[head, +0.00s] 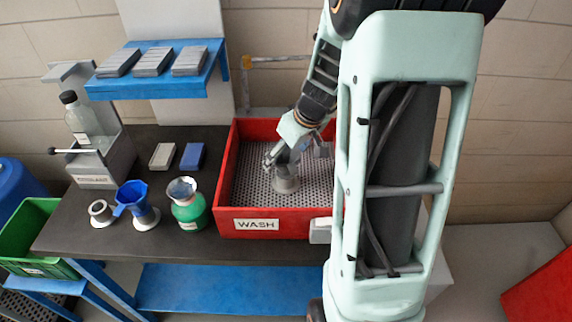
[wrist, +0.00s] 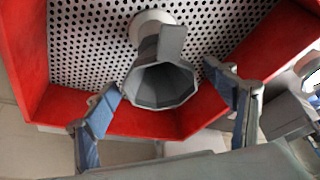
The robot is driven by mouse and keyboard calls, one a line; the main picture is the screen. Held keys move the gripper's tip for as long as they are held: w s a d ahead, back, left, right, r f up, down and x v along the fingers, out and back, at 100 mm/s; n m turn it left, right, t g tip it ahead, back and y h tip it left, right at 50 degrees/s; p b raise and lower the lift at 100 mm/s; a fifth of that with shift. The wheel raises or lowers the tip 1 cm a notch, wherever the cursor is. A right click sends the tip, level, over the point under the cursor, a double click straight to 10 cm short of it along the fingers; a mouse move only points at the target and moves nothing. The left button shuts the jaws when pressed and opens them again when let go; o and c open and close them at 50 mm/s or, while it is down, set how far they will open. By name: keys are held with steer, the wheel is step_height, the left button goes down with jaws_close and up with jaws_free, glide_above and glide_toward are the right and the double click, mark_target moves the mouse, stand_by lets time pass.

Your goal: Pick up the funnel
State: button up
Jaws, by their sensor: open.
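A grey funnel (wrist: 160,86) with a faceted open mouth and a flat tab on its rim stands on a pale round base (wrist: 147,22) in the red wash bin. In the head view the funnel (head: 288,170) is partly hidden by my gripper (head: 293,156). In the wrist view my gripper (wrist: 167,84) is open, with one finger on each side of the funnel. I see gaps between both fingers and the funnel, so it is not gripped. A blue funnel-like vessel (head: 131,196) stands on a white base on the dark table, left of the bin.
The red bin's walls (head: 262,226), marked WASH, surround a perforated floor (head: 250,190). A blue shelf (head: 160,85) hangs behind.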

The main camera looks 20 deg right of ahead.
steer(key=c, duration=1.2)
steer(key=shift+r, duration=0.15)
steer(key=shift+c, duration=0.2)
